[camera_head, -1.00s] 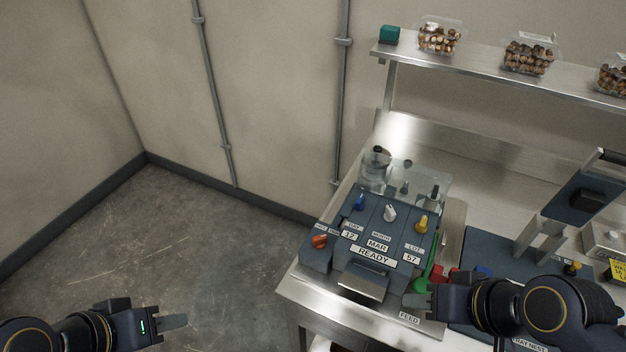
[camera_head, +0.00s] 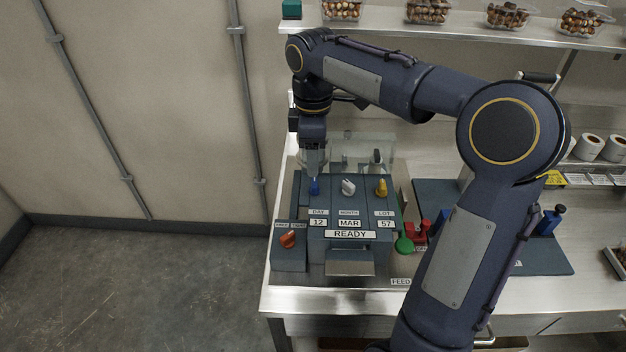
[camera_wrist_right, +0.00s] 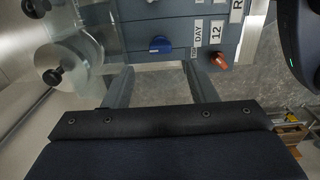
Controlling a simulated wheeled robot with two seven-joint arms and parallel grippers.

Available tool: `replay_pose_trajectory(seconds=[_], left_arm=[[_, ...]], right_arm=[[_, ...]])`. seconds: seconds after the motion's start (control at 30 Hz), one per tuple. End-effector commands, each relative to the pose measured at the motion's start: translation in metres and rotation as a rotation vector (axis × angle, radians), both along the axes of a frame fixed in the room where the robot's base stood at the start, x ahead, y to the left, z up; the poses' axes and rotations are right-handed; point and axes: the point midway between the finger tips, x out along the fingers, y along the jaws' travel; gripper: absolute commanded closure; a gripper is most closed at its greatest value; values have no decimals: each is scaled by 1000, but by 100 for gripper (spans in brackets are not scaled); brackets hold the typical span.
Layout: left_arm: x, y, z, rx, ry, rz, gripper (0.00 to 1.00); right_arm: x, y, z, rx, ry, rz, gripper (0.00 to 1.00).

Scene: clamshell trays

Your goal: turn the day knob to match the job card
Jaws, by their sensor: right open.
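The blue day knob (camera_head: 314,187) sits on the grey coder above the DAY label, whose window (camera_head: 318,222) reads 12. My right gripper (camera_head: 314,168) points down just above and behind this knob. In the right wrist view its open fingers (camera_wrist_right: 160,88) are empty, and the blue knob (camera_wrist_right: 161,45) lies beyond the gap between them, apart from both. A dark housing with a green light (camera_wrist_right: 292,60), apparently my left gripper, shows at that view's right edge; its fingers are out of sight. I cannot make out a job card.
A white month knob (camera_head: 348,187) by MAR and a yellow lot knob (camera_head: 381,188) by 57 stand beside it. An orange knob (camera_head: 287,240) is at front left. A READY sign (camera_head: 349,234) is in front. Clear containers stand behind. My right arm covers much of the bench.

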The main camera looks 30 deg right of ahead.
Motion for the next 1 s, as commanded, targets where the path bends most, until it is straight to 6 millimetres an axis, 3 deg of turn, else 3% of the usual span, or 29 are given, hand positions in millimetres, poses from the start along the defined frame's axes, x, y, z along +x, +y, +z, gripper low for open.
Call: replay_pose_trajectory(seconds=[0.4, 0.77, 1.0], left_arm=[[0, 0, -1, 0, 0, 0, 64], [0, 0, -1, 0, 0, 0, 64], [0, 0, -1, 0, 0, 0, 64]], right_arm=[[-1, 0, -61, 1, 1, -3, 48], [-1, 0, -68, 1, -2, -5, 48], [-1, 0, -68, 1, -2, -5, 77]])
